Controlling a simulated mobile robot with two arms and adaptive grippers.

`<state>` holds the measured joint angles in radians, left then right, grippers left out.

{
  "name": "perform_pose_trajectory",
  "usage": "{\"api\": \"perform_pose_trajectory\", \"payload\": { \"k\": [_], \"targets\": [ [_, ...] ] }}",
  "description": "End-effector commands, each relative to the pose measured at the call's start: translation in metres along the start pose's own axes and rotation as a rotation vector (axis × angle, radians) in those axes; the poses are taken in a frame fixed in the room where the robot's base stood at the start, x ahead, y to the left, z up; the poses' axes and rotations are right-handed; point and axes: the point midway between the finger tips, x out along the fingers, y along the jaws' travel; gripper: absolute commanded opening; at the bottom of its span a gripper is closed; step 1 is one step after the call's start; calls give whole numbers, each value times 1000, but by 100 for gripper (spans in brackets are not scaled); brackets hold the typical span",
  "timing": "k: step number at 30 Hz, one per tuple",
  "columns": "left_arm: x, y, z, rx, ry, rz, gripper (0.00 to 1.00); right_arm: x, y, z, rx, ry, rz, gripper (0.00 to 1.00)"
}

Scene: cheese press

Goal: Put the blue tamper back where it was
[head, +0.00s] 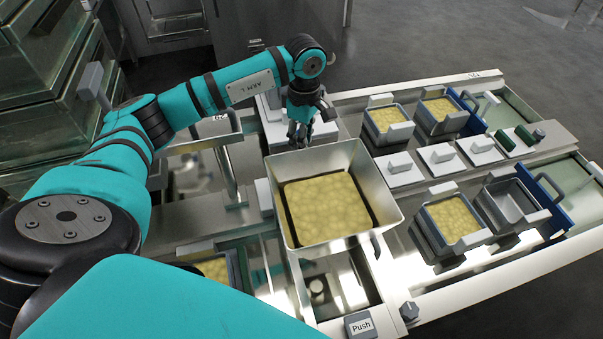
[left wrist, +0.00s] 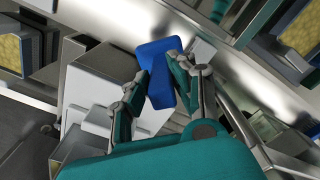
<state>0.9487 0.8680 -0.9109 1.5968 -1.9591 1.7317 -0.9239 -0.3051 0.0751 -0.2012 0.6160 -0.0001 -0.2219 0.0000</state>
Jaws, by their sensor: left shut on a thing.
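The blue tamper (left wrist: 155,62) shows in the left wrist view as a blue block between the fingers of my left gripper (left wrist: 155,88). The gripper is shut on it. In the head view my left gripper (head: 300,135) points down behind the far edge of the large metal hopper (head: 365,185). The tamper cannot be made out there, and what lies right under it is hidden. My right gripper does not show in either view.
The hopper holds a yellow curd mass. Several square moulds with curd (head: 388,118) stand on the right, beside an empty mould (head: 508,203). Small white lids (head: 440,157) lie between them. A "Push" button (head: 361,325) is at the front. Stacked green crates (head: 45,110) stand far left.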

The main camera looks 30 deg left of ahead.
Motion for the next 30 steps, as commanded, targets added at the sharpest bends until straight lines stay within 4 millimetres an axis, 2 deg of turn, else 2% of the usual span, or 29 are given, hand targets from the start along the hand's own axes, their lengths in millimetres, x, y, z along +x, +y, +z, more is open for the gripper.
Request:
{"api": "perform_pose_trajectory", "payload": {
  "k": [1,4,15,20,26,30],
  "targets": [
    [12,0,0,0,0,1,0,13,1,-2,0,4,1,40],
    [21,0,0,0,0,0,0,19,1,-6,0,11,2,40],
    [76,0,0,-1,0,-2,0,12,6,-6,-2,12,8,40],
    [88,0,0,-1,0,-2,0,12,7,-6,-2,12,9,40],
    [115,0,1,-1,-1,-2,0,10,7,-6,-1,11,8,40],
    [118,0,0,-1,1,1,0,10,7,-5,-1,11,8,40]
  ]
}}
